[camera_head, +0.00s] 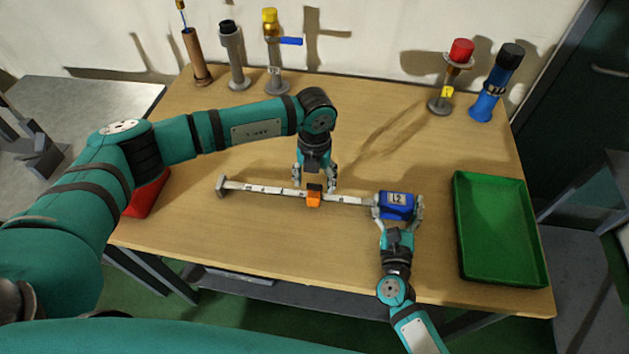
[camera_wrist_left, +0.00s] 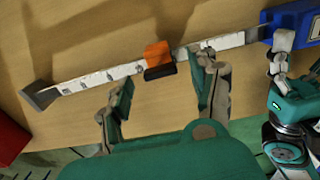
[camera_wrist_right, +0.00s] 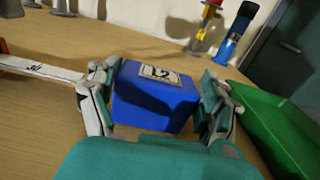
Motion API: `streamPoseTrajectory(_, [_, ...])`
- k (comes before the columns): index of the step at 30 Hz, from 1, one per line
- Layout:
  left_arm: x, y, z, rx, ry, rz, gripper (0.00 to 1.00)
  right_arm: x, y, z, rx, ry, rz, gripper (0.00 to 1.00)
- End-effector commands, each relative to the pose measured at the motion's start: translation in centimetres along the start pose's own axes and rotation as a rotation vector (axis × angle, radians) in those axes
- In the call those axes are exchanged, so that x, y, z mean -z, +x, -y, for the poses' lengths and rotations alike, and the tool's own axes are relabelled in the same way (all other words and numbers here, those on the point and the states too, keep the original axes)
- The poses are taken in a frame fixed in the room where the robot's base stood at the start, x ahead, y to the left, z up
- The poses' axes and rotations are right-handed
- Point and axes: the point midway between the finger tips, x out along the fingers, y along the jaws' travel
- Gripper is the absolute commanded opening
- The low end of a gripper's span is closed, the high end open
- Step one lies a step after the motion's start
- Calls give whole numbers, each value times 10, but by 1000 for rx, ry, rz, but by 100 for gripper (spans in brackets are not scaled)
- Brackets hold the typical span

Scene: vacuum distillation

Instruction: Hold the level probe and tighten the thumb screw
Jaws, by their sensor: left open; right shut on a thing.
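The level probe is a white marked bar (camera_head: 265,188) with a grey foot (camera_head: 221,187) at its left end and a blue head (camera_head: 398,205) labelled L2 at its right end. An orange piece (camera_head: 314,198) with a dark part sits on the bar; it looks like the thumb screw. My right gripper (camera_head: 399,208) is shut on the blue head, one finger on each side, also in the right wrist view (camera_wrist_right: 158,100). My left gripper (camera_head: 314,184) is open above the bar by the orange piece (camera_wrist_left: 157,56); its fingers (camera_wrist_left: 165,105) are apart and empty.
A green tray (camera_head: 459,235) stands at the right, close to my right gripper. A red object (camera_head: 146,196) lies at the left edge, partly behind my left arm. Several upright fittings, including a blue one with a black top (camera_head: 494,85), stand along the back. The middle back is clear.

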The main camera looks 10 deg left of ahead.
Motion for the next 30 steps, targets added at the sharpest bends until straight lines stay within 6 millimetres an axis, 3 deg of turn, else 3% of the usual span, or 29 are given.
streamPoseTrajectory(4, [0,10,0,1,1,-1,62,0,0,0,0,0,-1,23])
streamPoseTrajectory(13, [0,12,0,0,1,0,62,0,0,0,0,0,-1,23])
streamPoseTrajectory(25, [0,12,0,0,1,0,9,0,0,0,0,0,-1,23])
streamPoseTrajectory(30, [0,12,0,0,5,0,6,0,0,0,0,0,-1,23])
